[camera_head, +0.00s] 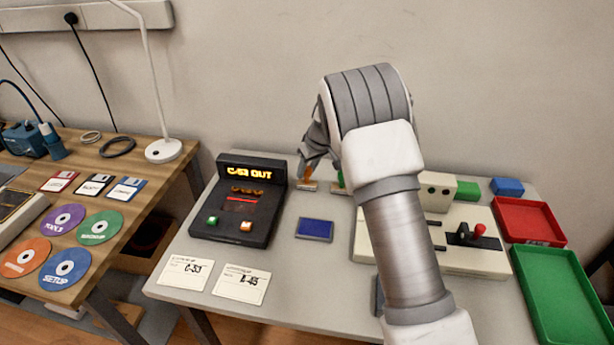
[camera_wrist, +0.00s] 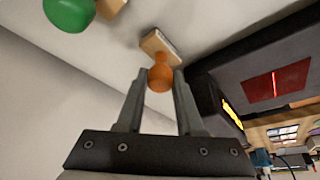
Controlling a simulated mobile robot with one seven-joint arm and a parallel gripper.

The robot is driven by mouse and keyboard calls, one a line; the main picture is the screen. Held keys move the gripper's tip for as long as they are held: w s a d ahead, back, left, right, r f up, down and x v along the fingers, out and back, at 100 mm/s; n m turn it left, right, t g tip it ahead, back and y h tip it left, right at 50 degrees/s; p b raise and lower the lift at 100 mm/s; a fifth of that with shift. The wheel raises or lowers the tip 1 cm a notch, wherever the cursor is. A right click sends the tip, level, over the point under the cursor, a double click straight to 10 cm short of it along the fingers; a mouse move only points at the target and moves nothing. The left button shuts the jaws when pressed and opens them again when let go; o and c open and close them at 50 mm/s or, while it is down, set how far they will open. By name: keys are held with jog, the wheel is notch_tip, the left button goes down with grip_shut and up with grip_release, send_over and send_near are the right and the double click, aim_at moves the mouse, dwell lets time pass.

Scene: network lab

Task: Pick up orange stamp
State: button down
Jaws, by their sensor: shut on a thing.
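The orange stamp (camera_wrist: 160,78) has a rounded orange handle on a pale wooden base. In the wrist view its handle is between the two fingertips of my gripper (camera_wrist: 160,84), which is shut on it. In the head view the stamp (camera_head: 308,184) is at the back of the grey table, right of the black terminal, with my gripper (camera_head: 308,167) over it. The stamp's base appears at the tabletop; I cannot tell whether it touches. My arm hides part of the table behind it.
A green-handled stamp (camera_wrist: 70,12) is nearby. A blue ink pad (camera_head: 315,230) and two cards lie in front. Red (camera_head: 558,239) and green (camera_head: 548,322) trays stand right.

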jog(key=shift+r, duration=0.15)
notch_tip(320, 180, up, 4)
jog(key=shift+r+p, duration=0.2)
jog(key=shift+p, duration=0.35)
jog(key=s+d+r, duration=0.6)
jog(key=s+d, duration=0.2)
jog(key=shift+d+r, duration=0.15)
jog(key=shift+d, duration=0.1)
jog(key=c, duration=1.1)
grip_release()
grip_shut()
jog(key=shift+s, duration=0.1)
